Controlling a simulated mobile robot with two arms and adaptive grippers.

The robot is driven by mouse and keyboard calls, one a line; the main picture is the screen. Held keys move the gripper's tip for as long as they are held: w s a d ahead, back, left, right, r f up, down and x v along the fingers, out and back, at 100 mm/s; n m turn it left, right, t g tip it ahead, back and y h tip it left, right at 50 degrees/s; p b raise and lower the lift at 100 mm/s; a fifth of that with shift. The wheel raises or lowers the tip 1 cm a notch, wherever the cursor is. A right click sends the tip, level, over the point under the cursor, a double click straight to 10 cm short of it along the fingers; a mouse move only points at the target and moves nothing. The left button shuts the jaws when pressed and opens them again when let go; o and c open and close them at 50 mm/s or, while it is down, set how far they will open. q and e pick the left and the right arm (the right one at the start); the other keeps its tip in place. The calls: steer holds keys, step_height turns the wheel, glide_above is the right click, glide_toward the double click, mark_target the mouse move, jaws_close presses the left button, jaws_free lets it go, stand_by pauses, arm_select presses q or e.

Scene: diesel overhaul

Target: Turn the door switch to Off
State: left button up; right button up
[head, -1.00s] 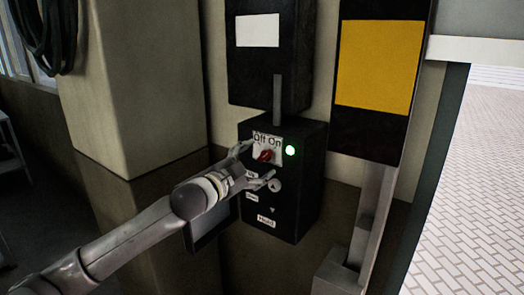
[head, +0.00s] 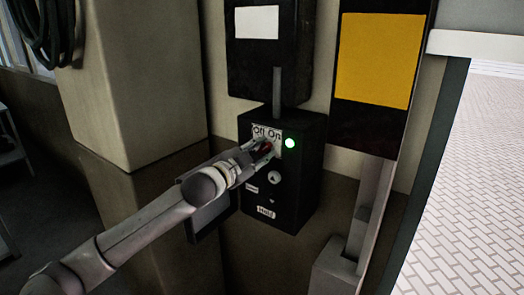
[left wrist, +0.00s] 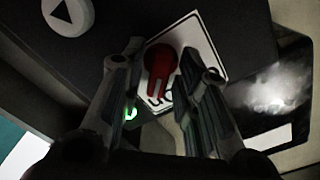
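The door switch is a red rotary knob (head: 266,147) on a white plate marked "Off On" (head: 267,132), on the black control box (head: 310,170). My left gripper (head: 258,151) is at the knob and partly covers it in the head view. In the left wrist view, the red knob (left wrist: 160,62) shows between the two fingers of my left gripper (left wrist: 165,65), with a gap visible beside it. The fingers are apart; I cannot tell whether either touches the knob. Which mark the knob points to is unclear. My right gripper is not in view.
A green lamp (head: 289,143) is lit right of the knob. Below are a round arrow button (head: 274,178) and a label (head: 266,212). A yellow-and-black panel (head: 375,60) hangs to the right, and a pillar (head: 135,90) stands to the left.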

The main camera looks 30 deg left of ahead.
arm_select(q)
steer(key=c, duration=0.3)
steer(key=shift+c, duration=0.2)
steer(key=shift+n, duration=0.9)
steer(key=n+p, duration=0.1)
steer(key=n, duration=0.2)
steer(key=n+p, duration=0.3)
steer(key=n, duration=0.2)
steer(key=shift+a+r+n+p, duration=0.15)
steer(key=shift+r+n+p, duration=0.1)
steer(key=shift+n+p, duration=0.05)
steer(key=shift+f+n+b, duration=0.3)
steer(key=shift+n+b, duration=0.1)
steer(key=shift+n, duration=0.8)
steer(key=n, duration=0.5)
steer(key=shift+a, duration=0.1)
steer(key=o, duration=1.5)
steer(key=shift+r, duration=0.1)
